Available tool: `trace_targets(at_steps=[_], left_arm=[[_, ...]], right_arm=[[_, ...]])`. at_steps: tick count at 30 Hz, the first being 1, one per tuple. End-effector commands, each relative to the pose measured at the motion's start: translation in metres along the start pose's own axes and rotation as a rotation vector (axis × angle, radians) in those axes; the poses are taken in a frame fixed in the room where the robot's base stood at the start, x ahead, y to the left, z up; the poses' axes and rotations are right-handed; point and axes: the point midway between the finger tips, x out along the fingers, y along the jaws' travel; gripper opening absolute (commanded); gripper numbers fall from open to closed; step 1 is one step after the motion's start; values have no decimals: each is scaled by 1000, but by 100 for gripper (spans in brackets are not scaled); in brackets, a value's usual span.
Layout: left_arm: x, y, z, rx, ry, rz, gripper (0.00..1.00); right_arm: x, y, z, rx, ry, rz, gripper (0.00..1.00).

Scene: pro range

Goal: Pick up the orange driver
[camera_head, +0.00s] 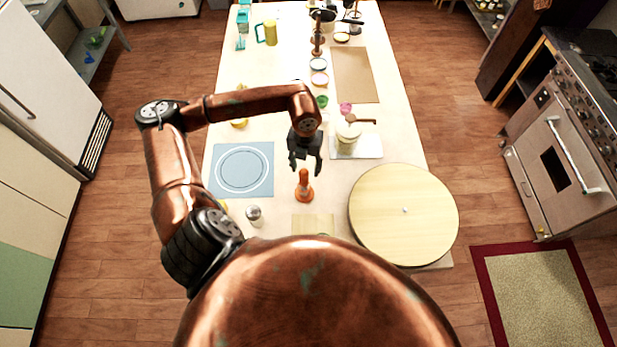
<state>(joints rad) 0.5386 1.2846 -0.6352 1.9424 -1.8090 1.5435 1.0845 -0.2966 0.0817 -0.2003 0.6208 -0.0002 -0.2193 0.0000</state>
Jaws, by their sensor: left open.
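The orange driver (304,187) stands upright on the pale table, a slim orange shape on a wider, darker base. My left gripper (305,168) hangs pointing down just above the driver's top, with its two dark fingers spread apart and nothing between them. The fingers look close to the driver's tip, but I cannot tell the exact gap in height. My right gripper is not in the picture.
A round wooden board (404,215) lies right of the driver. A blue mat (243,170) with a white ring lies left. A small shaker (254,215) stands near the front left. A jar (347,138) stands on a white board behind right.

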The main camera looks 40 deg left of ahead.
Motion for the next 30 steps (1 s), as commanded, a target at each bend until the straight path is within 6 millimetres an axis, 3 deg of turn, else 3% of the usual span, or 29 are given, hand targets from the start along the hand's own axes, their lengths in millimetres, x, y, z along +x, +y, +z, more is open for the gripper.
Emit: trace_targets(at_steps=[5, 12, 18, 25, 30], left_arm=[[18, 2, -1, -4, 3, 0, 45], [47, 5, -4, -3, 5, 0, 45], [69, 3, -2, -1, 2, -2, 45], [72, 4, -2, -1, 1, -1, 45], [72, 4, -2, -1, 1, -1, 34]], right_arm=[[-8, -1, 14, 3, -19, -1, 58], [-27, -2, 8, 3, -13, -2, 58], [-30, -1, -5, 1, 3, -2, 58], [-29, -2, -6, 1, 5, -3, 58], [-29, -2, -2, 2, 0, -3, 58]])
